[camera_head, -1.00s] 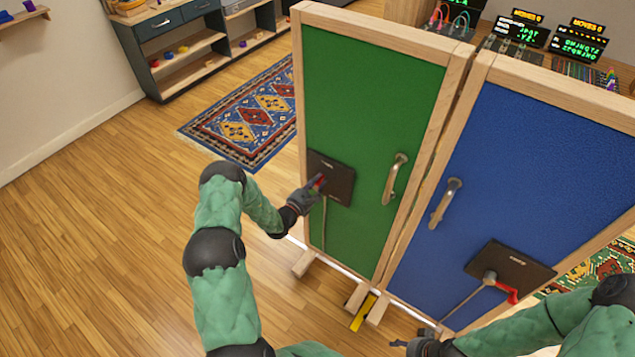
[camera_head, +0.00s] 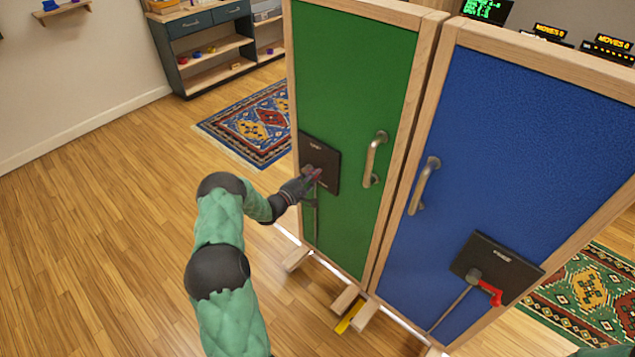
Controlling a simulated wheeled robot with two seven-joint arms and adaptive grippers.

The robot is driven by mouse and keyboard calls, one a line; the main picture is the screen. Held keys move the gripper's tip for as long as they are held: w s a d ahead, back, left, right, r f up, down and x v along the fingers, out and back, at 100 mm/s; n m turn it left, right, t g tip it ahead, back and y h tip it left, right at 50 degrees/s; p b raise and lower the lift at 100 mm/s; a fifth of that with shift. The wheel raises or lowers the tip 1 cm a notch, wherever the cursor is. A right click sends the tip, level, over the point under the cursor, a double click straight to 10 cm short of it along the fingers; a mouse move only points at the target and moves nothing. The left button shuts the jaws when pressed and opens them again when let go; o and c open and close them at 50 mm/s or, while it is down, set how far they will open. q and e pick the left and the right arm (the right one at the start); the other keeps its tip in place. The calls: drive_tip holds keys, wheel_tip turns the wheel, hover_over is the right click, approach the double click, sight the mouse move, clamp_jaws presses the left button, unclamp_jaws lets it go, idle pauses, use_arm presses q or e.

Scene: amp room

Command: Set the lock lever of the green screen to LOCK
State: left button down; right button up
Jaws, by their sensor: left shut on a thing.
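The green screen (camera_head: 352,75) stands upright in a wooden frame at the middle of the head view. A dark lock plate (camera_head: 326,157) is mounted low on its left side, with a thin rod (camera_head: 315,222) running down below it. My left gripper (camera_head: 312,176) is at this plate, shut on the lock lever. Only a reddish bit of the lever (camera_head: 317,173) shows between the fingers, so its exact angle is hidden. My right gripper is out of the picture.
A blue screen (camera_head: 520,150) adjoins on the right, with its own plate (camera_head: 497,266) and red lever (camera_head: 491,292). Both have metal handles. A yellow piece (camera_head: 349,316) lies by the feet. Open wooden floor (camera_head: 100,240) is on the left.

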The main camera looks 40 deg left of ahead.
use_arm(q)
drive_tip(key=f+m+b, duration=0.1)
drive_tip(key=d+f+m+b, duration=0.1)
drive_tip(key=m, duration=0.1)
drive_tip(key=shift+w+d+m+b, duration=0.15)
drive_tip(key=shift+d+m+b, duration=0.15)
drive_tip(key=shift+b, duration=0.1)
drive_tip(key=shift+d+f+m+b, duration=0.15)
drive_tip(key=shift+f+m+b, duration=0.65)
drive_tip(key=shift+m+b, duration=0.3)
drive_tip(key=shift+d+f, duration=0.1)
drive_tip(key=c, duration=1.1)
unclamp_jaws()
drive_tip(key=shift+o, duration=0.4)
drive_tip(key=shift+f, duration=0.1)
drive_tip(key=s+a, duration=0.1)
drive_tip(key=s, duration=1.1)
